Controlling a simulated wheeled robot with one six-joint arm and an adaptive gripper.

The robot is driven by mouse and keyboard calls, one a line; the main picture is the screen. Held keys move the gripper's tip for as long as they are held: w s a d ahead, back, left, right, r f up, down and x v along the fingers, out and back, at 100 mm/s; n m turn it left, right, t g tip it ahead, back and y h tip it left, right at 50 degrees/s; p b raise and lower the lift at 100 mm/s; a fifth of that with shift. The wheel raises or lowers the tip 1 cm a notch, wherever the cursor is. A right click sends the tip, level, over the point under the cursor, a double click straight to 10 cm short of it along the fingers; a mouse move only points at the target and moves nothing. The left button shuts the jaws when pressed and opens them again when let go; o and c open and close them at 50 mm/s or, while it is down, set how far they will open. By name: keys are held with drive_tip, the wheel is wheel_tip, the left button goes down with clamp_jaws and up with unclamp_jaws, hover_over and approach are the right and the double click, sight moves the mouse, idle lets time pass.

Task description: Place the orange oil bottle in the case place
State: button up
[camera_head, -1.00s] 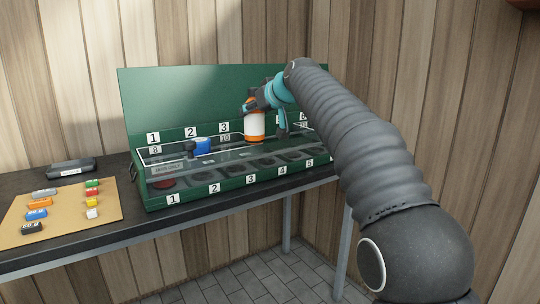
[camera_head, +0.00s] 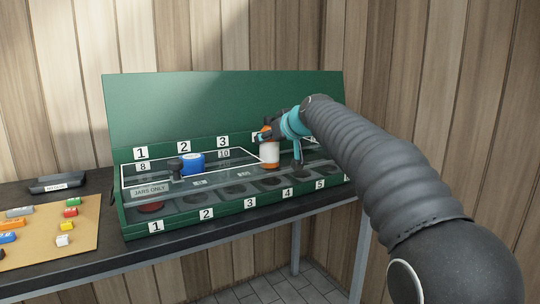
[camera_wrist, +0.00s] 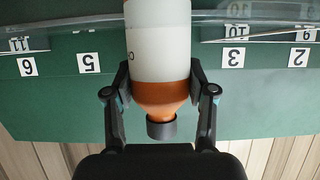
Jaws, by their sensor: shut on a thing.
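The orange oil bottle (camera_head: 269,152) has a white body with orange ends and a dark cap. My gripper (camera_wrist: 160,92) is shut on its orange shoulder, as the wrist view shows, with the bottle (camera_wrist: 160,45) upside down in that picture. In the head view the bottle is upright at the case, right of the back label 3, and looks low over the rows. I cannot tell whether its base touches the case. The green case (camera_head: 134,221) is open, with numbered places along its front and back edges and dark round recesses. The bottle hides part of the back row.
A blue container (camera_head: 192,163) and a dark-knobbed clear cover (camera_head: 174,169) are at the case's left, near a "JARS ONLY" label (camera_head: 150,189). A board with coloured blocks (camera_head: 83,236) and a dark tray (camera_head: 57,183) lie left of the case.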

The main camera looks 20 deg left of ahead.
sight(275, 149)
drive_tip(key=shift+f+b, duration=0.3)
drive_tip(key=shift+f, duration=1.55)
drive_tip(key=shift+f, duration=0.15)
drive_tip(key=o, duration=1.4)
drive_tip(key=b+v, duration=0.2)
drive_tip(key=v, duration=1)
